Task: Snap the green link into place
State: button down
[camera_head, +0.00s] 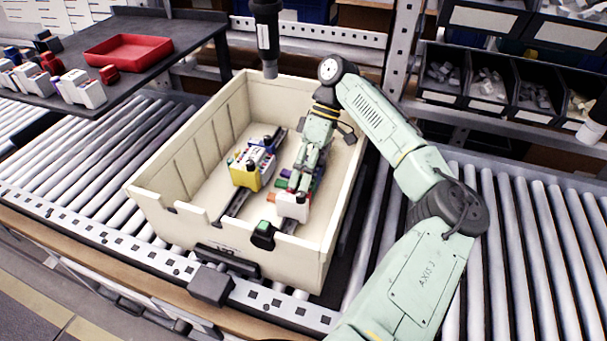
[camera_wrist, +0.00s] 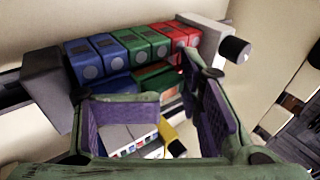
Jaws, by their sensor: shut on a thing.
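My gripper (camera_wrist: 168,90) has purple-padded fingers and reaches down into the cream bin. A dark green piece, seemingly the green link (camera_wrist: 157,76), shows between its fingertips, and the gripper is shut on it. The fingers hide part of its outline. Just beyond is a row of blue (camera_wrist: 84,62), green (camera_wrist: 134,46) and red (camera_wrist: 181,39) blocks on a rail, with a grey end piece (camera_wrist: 45,88) at the left. Whether the link touches the row cannot be told. In the head view, my gripper (camera_head: 302,182) is over the right-hand rail and largely hides the row.
The cream bin (camera_head: 160,212) stands on a roller conveyor. A yellow and white module (camera_head: 247,172) sits on the left rail inside it. A white module (camera_head: 293,206) is near the bin's front. A dark tool (camera_head: 267,38) hangs over the back wall. A red tray (camera_head: 127,49) lies upper left.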

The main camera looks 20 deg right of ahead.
jog(key=shift+s+f, duration=0.2)
jog(key=shift+f, duration=0.6)
jog(key=c, duration=0.7)
grip_release()
jog(key=shift+r, duration=0.1)
jog(key=v, duration=0.7)
jog(key=shift+r, duration=0.4)
jog(key=shift+w+d+r, duration=0.15)
jog(key=shift+w+r, duration=0.15)
jog(key=shift+r, duration=0.3)
